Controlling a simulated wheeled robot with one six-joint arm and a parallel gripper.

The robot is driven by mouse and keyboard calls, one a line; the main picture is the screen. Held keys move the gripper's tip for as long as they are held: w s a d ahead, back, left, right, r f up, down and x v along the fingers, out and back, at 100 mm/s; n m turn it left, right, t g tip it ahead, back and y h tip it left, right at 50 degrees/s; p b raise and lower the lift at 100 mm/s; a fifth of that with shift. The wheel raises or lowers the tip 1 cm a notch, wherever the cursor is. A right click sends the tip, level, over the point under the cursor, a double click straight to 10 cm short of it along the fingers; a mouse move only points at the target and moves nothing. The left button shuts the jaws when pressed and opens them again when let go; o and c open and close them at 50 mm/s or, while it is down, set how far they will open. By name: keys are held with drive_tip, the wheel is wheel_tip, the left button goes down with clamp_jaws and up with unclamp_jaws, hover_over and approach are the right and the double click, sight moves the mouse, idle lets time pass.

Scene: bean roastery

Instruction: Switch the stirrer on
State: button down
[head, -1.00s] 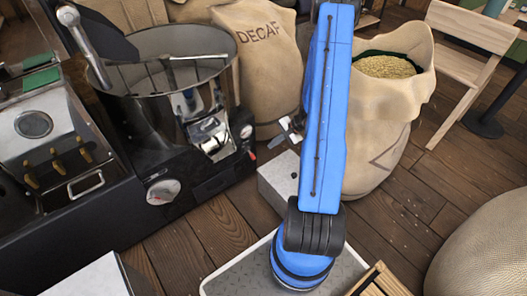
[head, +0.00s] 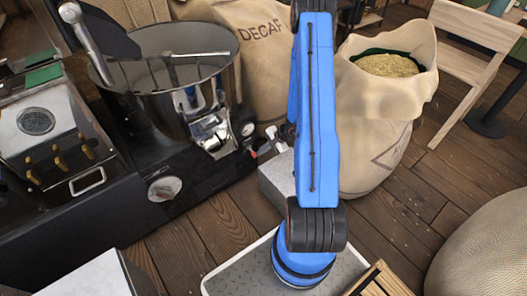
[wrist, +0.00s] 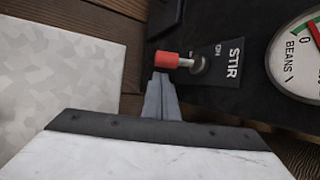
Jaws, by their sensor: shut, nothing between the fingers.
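The lever points left in that picture, away from the plate. My gripper (wrist: 160,80) is shut and empty, its fingertips right at the red tip; I cannot tell whether they touch. In the head view my gripper (head: 272,140) is at the right front corner of the black machine with the round steel drum (head: 180,60), partly hidden by my blue arm.
A BEANS dial (wrist: 300,58) sits right of the plate. A pale block (head: 277,180) stands on the floor below my gripper. A DECAF sack (head: 265,60) and an open sack of beans (head: 385,120) stand behind and to the right.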

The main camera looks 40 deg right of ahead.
drive_tip(key=shift+s+a+r, duration=0.15)
drive_tip(key=shift+a+r, duration=0.15)
drive_tip(key=shift+a, duration=0.05)
